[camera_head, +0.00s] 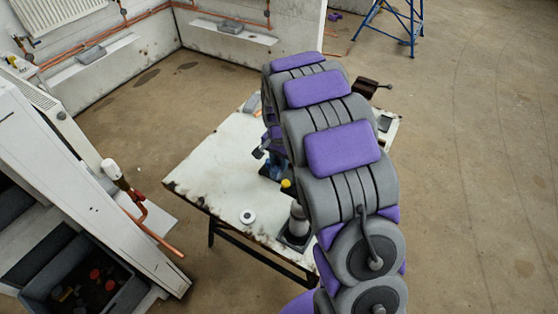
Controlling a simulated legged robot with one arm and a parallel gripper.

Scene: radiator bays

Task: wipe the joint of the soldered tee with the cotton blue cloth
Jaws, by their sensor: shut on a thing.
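My gripper (262,152) is partly hidden behind my own arm, over the worktable. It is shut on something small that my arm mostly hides. A dark blue patch (273,171) shows just below the jaws and looks like the blue cloth, though its outline is unclear. Copper pipe joints show in several places: by the white-topped red valve (122,176) at the left front, on the left wall (30,58) and on the back wall (267,13). I cannot tell which of them is the soldered tee.
The worktable (205,180) has a pale, worn top. A white ring (248,216), a yellow-topped item (286,184), a grey cone (298,222) and a dark vice-like tool (367,88) stand on it. A dark crate (60,301) sits at lower left. Open floor lies right; a blue stepladder (412,30) stands behind.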

